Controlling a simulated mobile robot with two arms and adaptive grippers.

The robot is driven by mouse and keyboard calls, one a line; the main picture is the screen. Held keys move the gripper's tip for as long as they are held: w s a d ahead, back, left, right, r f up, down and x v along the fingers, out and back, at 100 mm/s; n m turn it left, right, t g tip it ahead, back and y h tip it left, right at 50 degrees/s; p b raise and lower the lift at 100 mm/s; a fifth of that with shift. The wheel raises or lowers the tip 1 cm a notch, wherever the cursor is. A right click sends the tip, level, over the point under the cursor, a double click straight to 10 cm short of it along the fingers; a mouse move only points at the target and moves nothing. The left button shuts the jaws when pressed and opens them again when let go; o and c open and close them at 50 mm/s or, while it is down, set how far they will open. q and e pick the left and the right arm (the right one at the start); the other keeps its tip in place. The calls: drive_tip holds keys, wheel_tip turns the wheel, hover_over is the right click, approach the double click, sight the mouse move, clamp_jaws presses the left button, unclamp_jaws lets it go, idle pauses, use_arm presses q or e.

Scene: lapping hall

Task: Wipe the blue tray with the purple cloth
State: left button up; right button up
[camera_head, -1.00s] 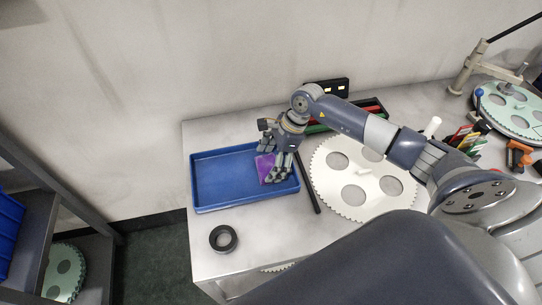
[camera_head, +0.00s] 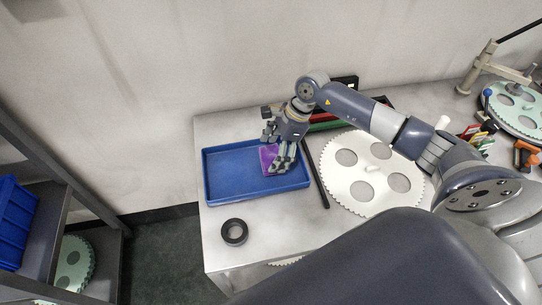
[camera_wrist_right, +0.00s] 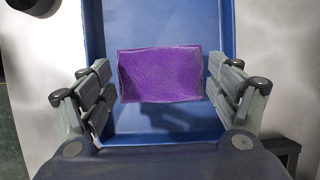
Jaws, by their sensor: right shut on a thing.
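The blue tray (camera_head: 222,188) lies on the left part of the grey table; its blue rim and floor also fill the middle of the right wrist view (camera_wrist_right: 190,15). The purple cloth (camera_head: 267,160) is in the tray's right half. In the right wrist view the cloth (camera_wrist_right: 160,75) shows flat as a rectangle between the fingers. My right gripper (camera_head: 278,160) is shut on the cloth, reaching down into the tray; its fingers flank the cloth in the wrist view (camera_wrist_right: 160,88). Whether the cloth presses on the tray floor I cannot tell. My left gripper is not in view.
A black ring (camera_head: 234,244) lies in front of the tray. A dark bar (camera_head: 317,180) lies close along its right side, then a large white toothed disc (camera_head: 345,186). A red and green container (camera_head: 330,122) stands behind. A shelf (camera_head: 50,215) stands left, beyond a floor gap.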

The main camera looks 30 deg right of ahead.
drive_tip(key=shift+d+r, duration=0.1)
drive_tip(key=shift+r, duration=0.55)
drive_tip(key=shift+r+p, duration=0.3)
drive_tip(key=shift+r, duration=0.05)
drive_tip(key=shift+w+r+p, duration=0.1)
drive_tip(key=shift+r+p, duration=0.2)
drive_tip(key=shift+r, duration=0.5)
drive_tip(key=shift+a+r, duration=0.2)
drive_tip(key=shift+r, duration=0.4)
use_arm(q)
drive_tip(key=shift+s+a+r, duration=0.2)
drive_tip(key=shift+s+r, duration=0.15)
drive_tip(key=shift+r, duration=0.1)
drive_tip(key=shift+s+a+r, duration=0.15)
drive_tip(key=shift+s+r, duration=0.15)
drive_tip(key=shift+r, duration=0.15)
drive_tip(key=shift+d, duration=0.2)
